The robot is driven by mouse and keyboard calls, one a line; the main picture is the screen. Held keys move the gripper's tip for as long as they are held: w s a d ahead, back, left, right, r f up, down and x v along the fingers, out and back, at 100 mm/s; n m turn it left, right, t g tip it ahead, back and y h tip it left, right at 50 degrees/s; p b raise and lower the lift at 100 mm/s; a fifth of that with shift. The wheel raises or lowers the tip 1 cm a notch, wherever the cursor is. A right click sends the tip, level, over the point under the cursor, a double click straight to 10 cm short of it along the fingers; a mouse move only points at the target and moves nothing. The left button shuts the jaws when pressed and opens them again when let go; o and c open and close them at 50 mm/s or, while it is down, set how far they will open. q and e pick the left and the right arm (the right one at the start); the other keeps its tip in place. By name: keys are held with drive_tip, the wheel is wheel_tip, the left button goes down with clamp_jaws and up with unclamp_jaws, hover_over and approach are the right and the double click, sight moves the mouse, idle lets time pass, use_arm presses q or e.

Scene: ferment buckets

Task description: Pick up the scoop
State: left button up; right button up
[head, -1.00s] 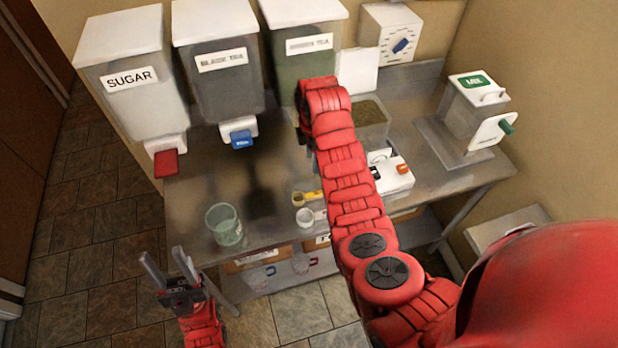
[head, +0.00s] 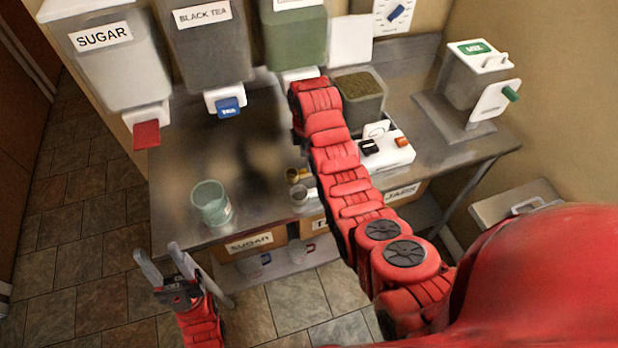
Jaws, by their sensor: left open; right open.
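Two small scoop-like cups lie on the steel counter beside my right arm, a yellow one (head: 296,175) and a grey metallic one (head: 300,195) just in front of it. My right arm covers their right sides, so I cannot tell which is the scoop. My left gripper (head: 160,262) is open and empty, low in front of the counter's front left edge, well away from both cups. My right arm reaches over the counter towards the green bin and bends down at its far end. Its gripper is hidden behind the arm.
A glass beaker (head: 211,203) stands near the counter's front left. Sugar (head: 122,65), black tea (head: 205,45) and green (head: 294,38) dispensers line the back. Right of my arm are a filled open container (head: 362,88), a white device (head: 393,153) and a lidded machine (head: 474,80). Labelled drawers (head: 252,242) sit below.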

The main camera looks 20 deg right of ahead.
sight(292, 174)
drive_tip(key=shift+f, duration=0.3)
wheel_tip(292, 174, down, 3)
drive_tip(key=p, duration=0.3)
drive_tip(key=shift+f, duration=0.2)
drive_tip(key=shift+w+f+p, duration=0.1)
drive_tip(key=shift+f+p, duration=0.3)
drive_tip(key=shift+f, duration=0.45)
clamp_jaws()
